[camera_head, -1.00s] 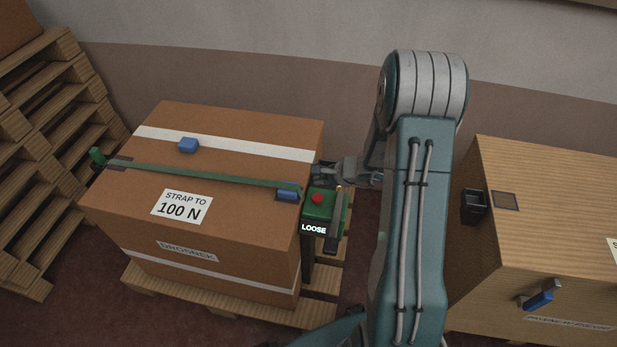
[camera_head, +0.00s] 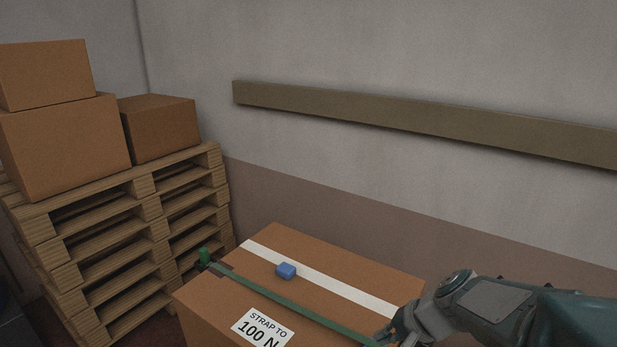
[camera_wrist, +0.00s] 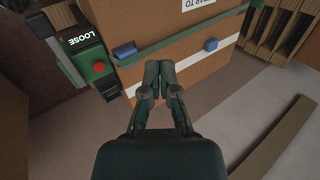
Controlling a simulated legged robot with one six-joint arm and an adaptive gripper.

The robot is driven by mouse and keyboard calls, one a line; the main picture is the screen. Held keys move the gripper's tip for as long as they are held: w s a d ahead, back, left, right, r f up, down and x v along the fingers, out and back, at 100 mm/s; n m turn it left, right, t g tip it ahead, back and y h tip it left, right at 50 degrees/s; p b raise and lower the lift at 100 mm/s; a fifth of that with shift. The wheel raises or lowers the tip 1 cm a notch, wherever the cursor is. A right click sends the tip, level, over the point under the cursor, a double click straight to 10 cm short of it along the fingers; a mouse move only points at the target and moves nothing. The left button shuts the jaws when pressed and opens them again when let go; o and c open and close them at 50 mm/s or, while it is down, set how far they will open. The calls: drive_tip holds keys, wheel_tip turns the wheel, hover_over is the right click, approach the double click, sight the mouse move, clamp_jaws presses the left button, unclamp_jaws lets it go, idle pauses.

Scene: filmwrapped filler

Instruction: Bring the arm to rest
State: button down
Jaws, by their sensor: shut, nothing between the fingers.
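My gripper (camera_head: 388,334) is at the lower right in the head view, by the right edge of the strapped cardboard box (camera_head: 330,260). In the wrist view my gripper (camera_wrist: 159,72) has its two fingers together and empty, in front of the box (camera_wrist: 185,72). I cannot tell whether it touches the box. My arm enters the head view from the right edge.
A green strap (camera_head: 270,296) crosses the box, with a blue block (camera_head: 286,270) beside it. The wrist view shows a green unit (camera_wrist: 88,60) reading LOOSE, with a red button (camera_wrist: 99,67). Stacked pallets (camera_head: 130,215) stand left; a rail (camera_head: 420,120) runs along the wall.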

drive_tip(key=s+d+r+n+t+h, duration=0.1)
drive_tip(key=s+r+n+h, duration=0.4)
drive_tip(key=s, duration=0.9)
wheel_tip(320, 180, up, 3)
drive_tip(key=shift+s+d+r+n+t, duration=0.15)
drive_tip(key=shift+s+d+n+t, duration=0.15)
drive_tip(key=shift+n, duration=0.8)
